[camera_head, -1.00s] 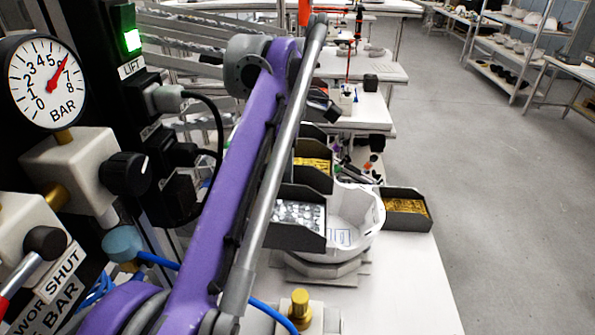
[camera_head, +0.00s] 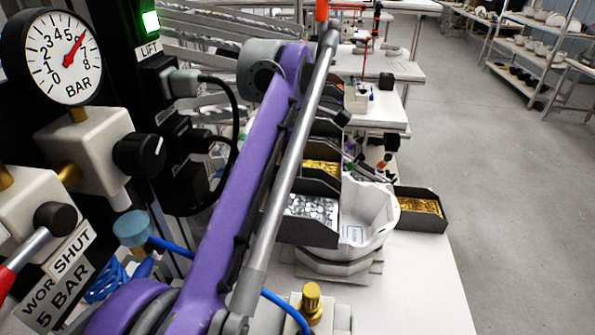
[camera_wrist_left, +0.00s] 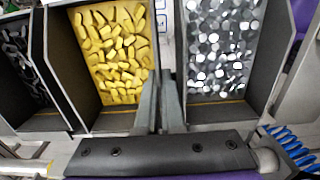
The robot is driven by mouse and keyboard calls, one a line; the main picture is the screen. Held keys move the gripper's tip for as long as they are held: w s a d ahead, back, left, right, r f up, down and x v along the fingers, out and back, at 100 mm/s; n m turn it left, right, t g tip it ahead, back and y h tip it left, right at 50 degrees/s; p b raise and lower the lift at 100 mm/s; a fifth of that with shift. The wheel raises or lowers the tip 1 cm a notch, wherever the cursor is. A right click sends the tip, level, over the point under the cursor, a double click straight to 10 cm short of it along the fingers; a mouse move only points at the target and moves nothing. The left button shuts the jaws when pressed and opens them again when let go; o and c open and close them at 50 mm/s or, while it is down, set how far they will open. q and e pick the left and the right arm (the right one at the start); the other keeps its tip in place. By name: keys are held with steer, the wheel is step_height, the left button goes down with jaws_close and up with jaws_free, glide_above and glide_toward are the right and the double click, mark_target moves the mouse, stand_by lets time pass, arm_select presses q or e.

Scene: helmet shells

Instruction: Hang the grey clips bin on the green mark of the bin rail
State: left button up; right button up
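The grey clips bin (camera_head: 308,233) is a dark open bin of silver-grey pieces, beside a white shell in the head view. It also shows upper right in the left wrist view (camera_wrist_left: 216,112). My left gripper (camera_wrist_left: 160,78) points into the narrow strip between this bin and the yellow clips bin (camera_wrist_left: 112,120). Its two fingers are close together; whether a bin wall is between them cannot be told. I cannot make out the bin rail or its green mark. My right gripper is not in view.
A purple arm with a grey rod (camera_head: 287,150) crosses the head view in front of the bins. Another bin of yellow pieces (camera_head: 424,221) stands right of the white shell (camera_head: 365,222). A gauge and valve panel fills the left. The table's front right (camera_head: 425,290) is clear.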

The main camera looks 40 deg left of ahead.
arm_select(q)
steer(key=o, duration=0.5)
step_height(320, 180, up, 11)
steer(key=p, duration=0.3)
steer(key=shift+w, duration=0.1)
steer(key=shift+f, duration=0.1)
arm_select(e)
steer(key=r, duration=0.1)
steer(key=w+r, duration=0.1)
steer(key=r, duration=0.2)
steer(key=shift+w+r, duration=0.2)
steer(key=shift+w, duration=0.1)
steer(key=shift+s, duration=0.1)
